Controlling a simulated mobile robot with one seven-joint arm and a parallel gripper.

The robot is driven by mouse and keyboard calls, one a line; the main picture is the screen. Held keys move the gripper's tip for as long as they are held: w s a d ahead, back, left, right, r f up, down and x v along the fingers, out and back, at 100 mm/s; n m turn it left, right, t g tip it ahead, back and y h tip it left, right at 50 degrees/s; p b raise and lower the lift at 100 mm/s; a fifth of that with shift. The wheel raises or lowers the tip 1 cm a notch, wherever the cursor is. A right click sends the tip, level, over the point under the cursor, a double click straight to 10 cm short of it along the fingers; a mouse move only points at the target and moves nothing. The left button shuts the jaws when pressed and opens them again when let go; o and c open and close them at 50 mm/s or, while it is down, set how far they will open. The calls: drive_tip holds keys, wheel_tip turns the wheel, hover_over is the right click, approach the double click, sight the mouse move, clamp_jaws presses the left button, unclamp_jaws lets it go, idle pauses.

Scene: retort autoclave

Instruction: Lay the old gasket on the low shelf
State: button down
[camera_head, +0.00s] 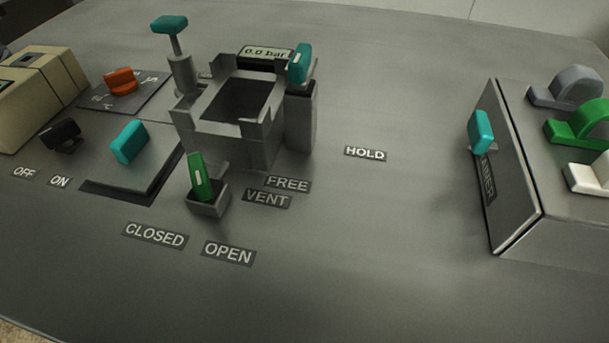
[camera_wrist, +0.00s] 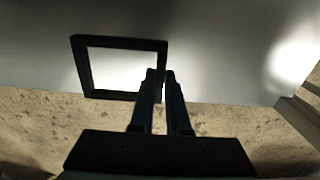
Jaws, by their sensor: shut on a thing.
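The old gasket appears as a dark square ring (camera_wrist: 80,66) in the wrist view, left of my fingertips. My gripper (camera_wrist: 161,76) is shut on its right side, with the ring reaching out to the left and its opening clear. Behind it are a pale bright surface and, lower, a rough tan surface; I cannot tell how far below the ring they lie. My gripper and the ring do not show in the head view. I cannot make out the low shelf in either view.
In the head view, the square chamber (camera_head: 262,145) stands open on the grey bench, with a green-handled vent lever (camera_head: 199,178) in front. A box (camera_head: 515,175) at right carries grey, green and white arched pieces. The bench's right front is clear. A ledge (camera_wrist: 298,118) shows at the wrist view's right.

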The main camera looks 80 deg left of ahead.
drive_tip(key=shift+w+a, duration=0.2)
drive_tip(key=shift+a, duration=0.15)
drive_tip(key=shift+d+f, duration=0.1)
drive_tip(key=shift+f, duration=0.05)
wheel_tip(320, 180, down, 10)
drive_tip(key=b, duration=0.6)
drive_tip(key=shift+r, duration=0.2)
drive_tip(key=shift+f+b, duration=0.15)
drive_tip(key=shift+b, duration=0.15)
drive_tip(key=c, duration=0.9)
unclamp_jaws()
wheel_tip(320, 180, up, 12)
drive_tip(key=p, duration=0.7)
